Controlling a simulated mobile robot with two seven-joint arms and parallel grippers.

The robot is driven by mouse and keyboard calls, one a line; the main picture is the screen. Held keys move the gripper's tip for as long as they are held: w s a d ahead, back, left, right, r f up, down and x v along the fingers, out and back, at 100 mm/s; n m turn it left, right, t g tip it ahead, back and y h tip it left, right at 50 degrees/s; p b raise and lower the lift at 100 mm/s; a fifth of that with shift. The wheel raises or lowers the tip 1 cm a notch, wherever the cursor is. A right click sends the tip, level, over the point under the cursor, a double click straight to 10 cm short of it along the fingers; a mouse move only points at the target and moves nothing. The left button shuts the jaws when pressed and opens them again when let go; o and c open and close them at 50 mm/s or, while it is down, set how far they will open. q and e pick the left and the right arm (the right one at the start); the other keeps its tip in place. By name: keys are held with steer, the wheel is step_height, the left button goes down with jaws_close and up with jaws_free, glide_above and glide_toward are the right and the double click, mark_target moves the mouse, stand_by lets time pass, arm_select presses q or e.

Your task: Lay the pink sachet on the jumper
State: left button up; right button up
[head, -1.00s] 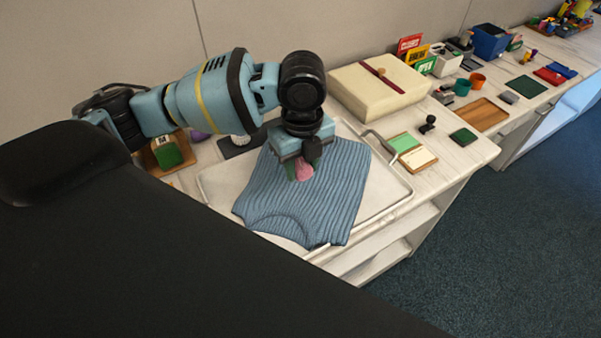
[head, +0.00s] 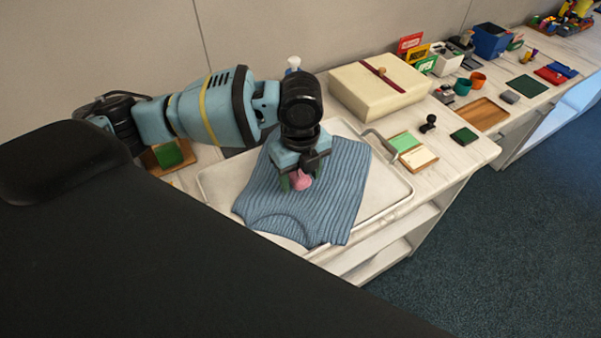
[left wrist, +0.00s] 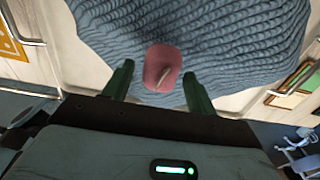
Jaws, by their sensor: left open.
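The blue ribbed jumper (head: 318,202) lies flat on a pale tray (head: 389,194) on the counter, and fills the upper part of the left wrist view (left wrist: 225,45). The pink sachet (head: 300,181) rests on the jumper, and in the left wrist view (left wrist: 163,62) it lies flat against the knit. My left gripper (head: 294,184) is just above the jumper at the sachet. In the left wrist view its green fingers (left wrist: 158,88) stand apart, with a gap on both sides of the sachet. My right gripper is not seen.
A cream box (head: 378,90) with a dark red ribbon stands behind the tray. A green and white pad (head: 412,151) and a black stamp (head: 429,124) lie to the right. A green pad (head: 168,154) is at left. The counter's front edge is near the tray.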

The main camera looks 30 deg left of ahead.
mark_target(301, 176)
arm_select(q)
steer(key=shift+r, duration=0.1)
step_height(301, 176, up, 12)
steer(key=p, duration=0.1)
stand_by(0.4)
